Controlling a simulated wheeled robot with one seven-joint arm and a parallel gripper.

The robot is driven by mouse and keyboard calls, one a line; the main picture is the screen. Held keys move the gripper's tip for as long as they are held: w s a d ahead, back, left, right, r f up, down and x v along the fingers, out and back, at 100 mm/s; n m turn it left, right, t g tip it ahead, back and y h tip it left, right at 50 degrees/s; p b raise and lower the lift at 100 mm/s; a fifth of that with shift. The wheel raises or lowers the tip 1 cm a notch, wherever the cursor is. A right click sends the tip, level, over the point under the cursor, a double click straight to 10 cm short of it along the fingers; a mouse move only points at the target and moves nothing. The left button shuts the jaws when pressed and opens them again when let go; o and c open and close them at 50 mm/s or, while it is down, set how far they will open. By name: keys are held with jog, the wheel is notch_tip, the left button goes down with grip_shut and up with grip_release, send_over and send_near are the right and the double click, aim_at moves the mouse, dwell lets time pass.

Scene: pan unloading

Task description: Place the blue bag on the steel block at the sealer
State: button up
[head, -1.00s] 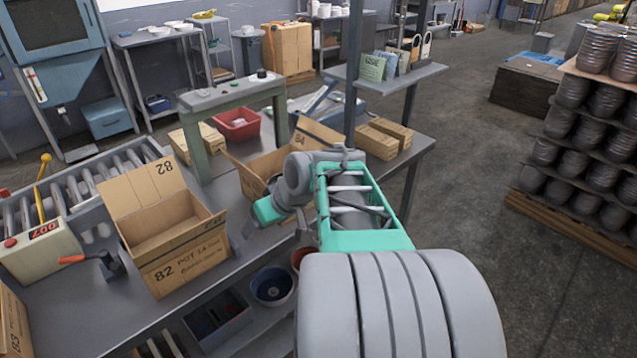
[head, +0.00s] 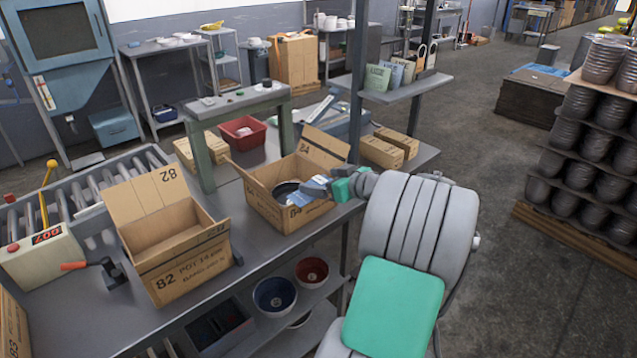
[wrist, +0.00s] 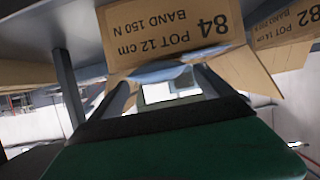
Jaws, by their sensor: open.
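Several small upright bags stand on the raised shelf, and a pale blue bag (head: 396,73) is among them, beside a green one. A pale blue piece (head: 316,184) also shows at the open carton marked 84 (head: 268,211), by my fingertips; I cannot tell whether it is a bag. My gripper (head: 314,188) is open at the right side of that carton. In the wrist view the open fingers (wrist: 160,88) point toward the carton's printed wall, with a bluish edge (wrist: 160,73) between their tips. I cannot make out the steel block or the sealer for certain.
A dark round pot (head: 288,188) sits in carton 84. An open carton marked 82 (head: 185,268) stands to its left. A green-legged stand (head: 203,160) rises behind, with a red bin (head: 241,130) beside it. Bowls (head: 274,297) sit on the lower shelf.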

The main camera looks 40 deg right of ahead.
jog(key=c, duration=1.9)
grip_shut()
jog(key=shift+r, duration=0.1)
